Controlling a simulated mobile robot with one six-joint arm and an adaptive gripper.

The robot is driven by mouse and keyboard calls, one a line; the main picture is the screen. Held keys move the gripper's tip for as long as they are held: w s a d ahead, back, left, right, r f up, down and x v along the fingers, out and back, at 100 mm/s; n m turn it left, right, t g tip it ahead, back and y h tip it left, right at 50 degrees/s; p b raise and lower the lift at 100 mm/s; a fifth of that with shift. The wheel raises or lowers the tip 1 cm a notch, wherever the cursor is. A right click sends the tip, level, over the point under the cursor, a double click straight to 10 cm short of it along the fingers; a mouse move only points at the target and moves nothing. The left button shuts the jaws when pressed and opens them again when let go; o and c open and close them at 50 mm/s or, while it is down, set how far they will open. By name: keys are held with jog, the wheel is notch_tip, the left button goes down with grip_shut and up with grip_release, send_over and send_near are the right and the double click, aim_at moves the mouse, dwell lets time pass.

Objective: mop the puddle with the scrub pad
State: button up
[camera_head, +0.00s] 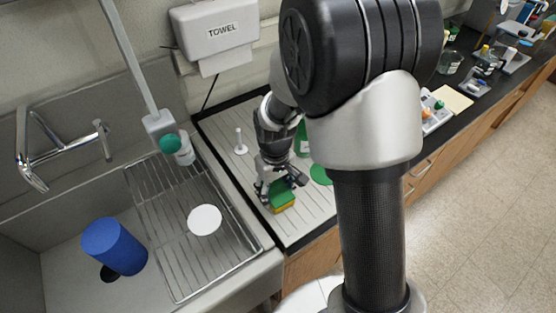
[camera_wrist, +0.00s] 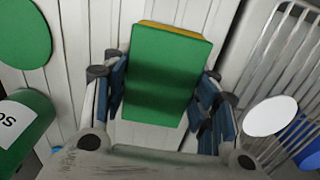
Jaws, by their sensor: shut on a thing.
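The scrub pad (camera_head: 284,198), a green block with a yellow layer, is between the fingers of my gripper (camera_head: 280,189), over the white ribbed draining board (camera_head: 306,222). In the wrist view the pad (camera_wrist: 160,75) fills the space between the two blue-padded fingers, its green face toward the camera and a yellow strip at its far edge. My gripper is shut on it. I cannot tell whether the pad touches the board. I cannot make out a puddle in either view.
A green disc (camera_head: 321,174) and a green bottle (camera_head: 302,140) are beside my gripper. A white peg stand (camera_head: 240,143) is behind left. The wire rack (camera_head: 168,238) with a white disc (camera_head: 204,220) is left, beside the sink holding a blue cylinder (camera_head: 113,246).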

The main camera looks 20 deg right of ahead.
jog(key=shift+w+a+r, duration=0.1)
jog(key=shift+w+a, duration=0.1)
jog(key=shift+w, duration=0.35)
jog(key=r+p, duration=0.2)
jog(key=r, duration=0.1)
jog(key=shift+s+r, duration=0.1)
jog(key=shift+s, duration=0.1)
jog(key=shift+w+r+p, duration=0.15)
jog(key=shift+r+p, duration=0.55)
jog(key=shift+r, duration=0.05)
jog(key=shift+r+p, duration=1.3)
jog(key=shift+r, duration=0.45)
jog(key=shift+d+f, duration=0.1)
jog(key=shift+f, duration=0.05)
